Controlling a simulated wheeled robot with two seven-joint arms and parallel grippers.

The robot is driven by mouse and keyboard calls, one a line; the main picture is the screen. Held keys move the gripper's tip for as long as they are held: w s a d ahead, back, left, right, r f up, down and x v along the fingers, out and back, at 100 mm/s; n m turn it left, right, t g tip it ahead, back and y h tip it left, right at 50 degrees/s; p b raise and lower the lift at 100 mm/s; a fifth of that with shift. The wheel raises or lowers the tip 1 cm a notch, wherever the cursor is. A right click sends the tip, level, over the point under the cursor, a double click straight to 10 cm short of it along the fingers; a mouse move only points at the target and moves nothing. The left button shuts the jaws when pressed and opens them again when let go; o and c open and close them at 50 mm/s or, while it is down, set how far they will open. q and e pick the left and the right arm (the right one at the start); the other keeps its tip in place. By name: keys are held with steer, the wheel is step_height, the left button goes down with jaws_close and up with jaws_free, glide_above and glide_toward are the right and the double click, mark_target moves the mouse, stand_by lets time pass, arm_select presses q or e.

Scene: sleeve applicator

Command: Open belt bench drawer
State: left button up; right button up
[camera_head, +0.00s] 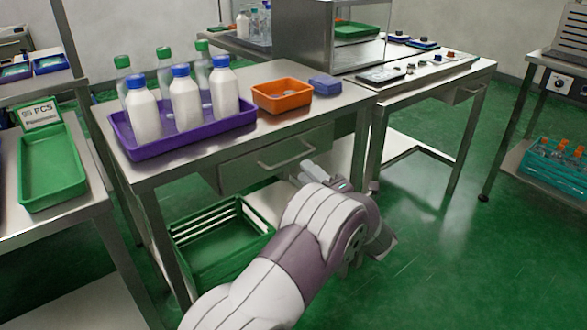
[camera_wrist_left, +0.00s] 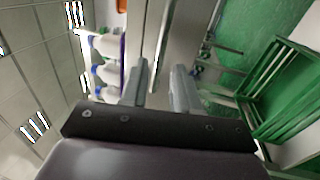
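The belt bench (camera_head: 300,118) has a grey metal drawer (camera_head: 238,174) under its top, and the drawer front looks flush with the bench. A bar handle (camera_head: 285,160) runs across the drawer front. My left gripper (camera_head: 308,173) is just in front of the handle's right end in the head view; I cannot tell whether it touches. In the left wrist view its two fingers (camera_wrist_left: 160,85) are apart, with a metal bar that looks like the handle (camera_wrist_left: 161,48) ahead of the gap. Nothing is clearly held. My right gripper is in neither view.
A purple tray (camera_head: 190,141) of white and clear bottles, an orange bin (camera_head: 282,96) and a blue box (camera_head: 325,85) stand on the bench. A green crate (camera_head: 222,236) sits below the drawer. Green floor to the right is clear.

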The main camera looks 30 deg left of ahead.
mark_target(294, 161)
arm_select(q)
steer(key=b+x, duration=0.1)
steer(key=x, duration=0.5)
steer(key=shift+a, duration=0.1)
jaws_close()
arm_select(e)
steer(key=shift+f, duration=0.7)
